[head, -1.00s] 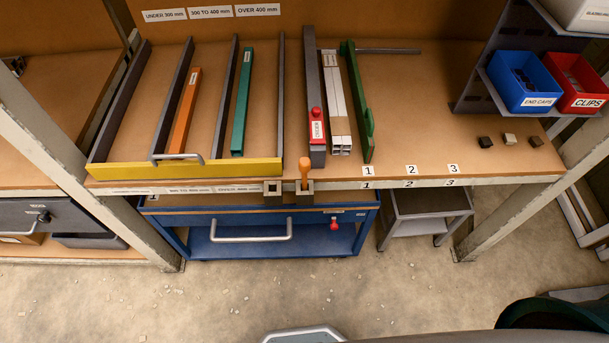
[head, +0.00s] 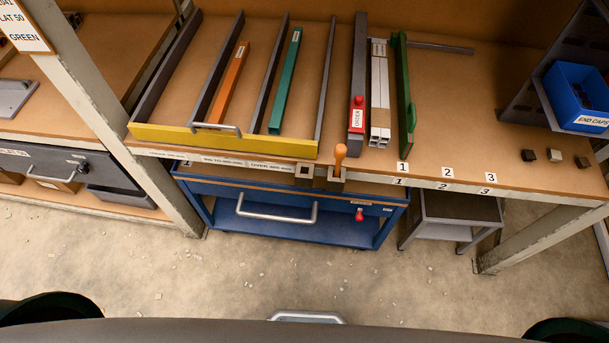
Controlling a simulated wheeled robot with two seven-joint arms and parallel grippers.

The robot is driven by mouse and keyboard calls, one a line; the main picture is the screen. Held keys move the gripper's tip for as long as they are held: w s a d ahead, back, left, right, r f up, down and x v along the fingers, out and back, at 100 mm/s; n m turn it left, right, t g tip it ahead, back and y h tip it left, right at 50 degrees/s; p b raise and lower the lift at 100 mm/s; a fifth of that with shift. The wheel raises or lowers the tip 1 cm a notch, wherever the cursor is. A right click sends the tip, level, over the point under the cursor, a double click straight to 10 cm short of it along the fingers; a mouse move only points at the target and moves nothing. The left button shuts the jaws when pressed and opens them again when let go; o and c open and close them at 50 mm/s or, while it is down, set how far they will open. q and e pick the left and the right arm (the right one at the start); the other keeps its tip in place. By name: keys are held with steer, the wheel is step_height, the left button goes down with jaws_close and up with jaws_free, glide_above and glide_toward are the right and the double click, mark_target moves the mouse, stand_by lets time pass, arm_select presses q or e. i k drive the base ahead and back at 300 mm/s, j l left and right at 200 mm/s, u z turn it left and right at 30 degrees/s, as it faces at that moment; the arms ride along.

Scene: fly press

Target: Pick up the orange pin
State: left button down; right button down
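The orange pin (head: 340,158) stands almost upright at the front edge of the workbench, with its rounded orange top showing. Its lower end is in or behind a small square holder (head: 336,183); how deep it sits cannot be told. A similar square holder (head: 303,174) is just to the left of it, with a dark opening. Neither of my grippers is in view. Dark green rounded shapes at the bottom left and bottom right corners may be parts of my arms.
The workbench (head: 450,120) carries a yellow-fronted rack (head: 215,141) with orange and green bars, a red-ended grey bar (head: 357,85), white bars (head: 380,100) and a green strip (head: 402,85). A blue trolley (head: 290,225) stands below. Open floor lies in front.

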mark_target(340, 150)
steer(key=l+u, duration=0.3)
steer(key=u, duration=0.2)
steer(key=k+l+u, duration=0.2)
steer(key=u, duration=0.3)
steer(key=k+l+u, duration=0.15)
steer(key=l+u, duration=0.15)
steer(key=u, duration=0.2)
